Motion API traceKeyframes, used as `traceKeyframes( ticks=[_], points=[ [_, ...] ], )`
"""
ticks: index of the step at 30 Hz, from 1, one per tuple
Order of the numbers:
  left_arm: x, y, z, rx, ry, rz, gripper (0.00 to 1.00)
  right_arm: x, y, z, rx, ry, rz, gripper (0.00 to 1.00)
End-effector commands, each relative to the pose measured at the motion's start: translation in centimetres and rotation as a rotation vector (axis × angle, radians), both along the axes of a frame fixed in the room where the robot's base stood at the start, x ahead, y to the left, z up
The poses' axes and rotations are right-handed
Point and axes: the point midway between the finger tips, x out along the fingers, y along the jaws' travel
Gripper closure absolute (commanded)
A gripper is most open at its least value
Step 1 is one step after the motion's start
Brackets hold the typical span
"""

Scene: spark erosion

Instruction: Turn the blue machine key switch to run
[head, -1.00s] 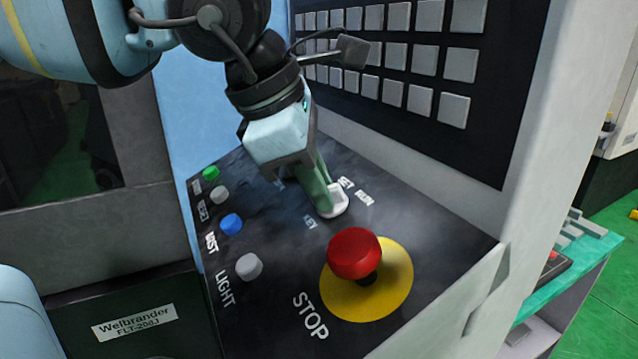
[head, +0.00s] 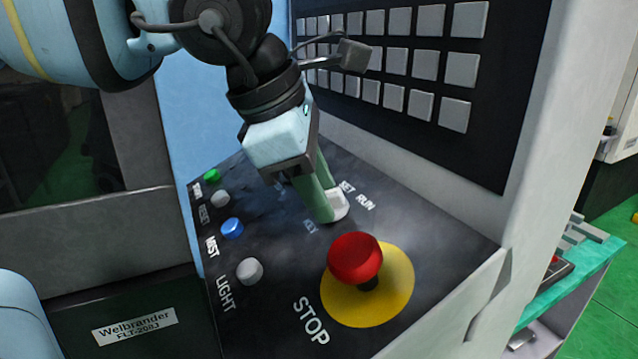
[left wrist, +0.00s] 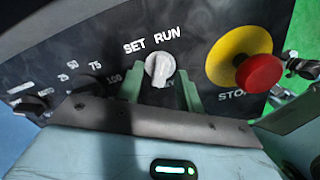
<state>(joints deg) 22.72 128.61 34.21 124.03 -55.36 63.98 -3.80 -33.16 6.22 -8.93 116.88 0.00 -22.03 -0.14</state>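The key switch, a pale grey-white knob (head: 339,206), sits on the sloping black panel near the words SET and RUN. In the left wrist view the key switch (left wrist: 159,69) shows below the gap between SET and RUN, its handle standing nearly upright in the picture. My left gripper (head: 328,203) reaches down onto it with green fingers. In the left wrist view the left gripper (left wrist: 160,84) has one finger on each side of the knob, apparently closed against it. The fingers hide part of the knob in the head view. My right gripper is not in view.
A red STOP button (head: 355,258) on a yellow disc (head: 395,300) stands close in front of the switch. Green, grey, blue and white buttons line the panel's left side; the blue one (head: 231,228) is near. A keypad wall (head: 400,75) rises behind.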

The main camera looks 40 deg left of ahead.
Motion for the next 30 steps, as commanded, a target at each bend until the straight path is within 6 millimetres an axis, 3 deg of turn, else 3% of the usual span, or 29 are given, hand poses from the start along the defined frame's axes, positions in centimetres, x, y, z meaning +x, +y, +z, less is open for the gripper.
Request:
traceKeyframes(
  ticks=[15, 30],
  points=[
    [-2.6, 1.1, 6.2, 0.000, -0.005, 0.001, 0.64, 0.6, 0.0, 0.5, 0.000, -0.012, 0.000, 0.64],
    [-3.1, 1.3, 7.0, 0.000, -0.002, -0.001, 0.64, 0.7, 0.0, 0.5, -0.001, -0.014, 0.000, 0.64]
  ],
)
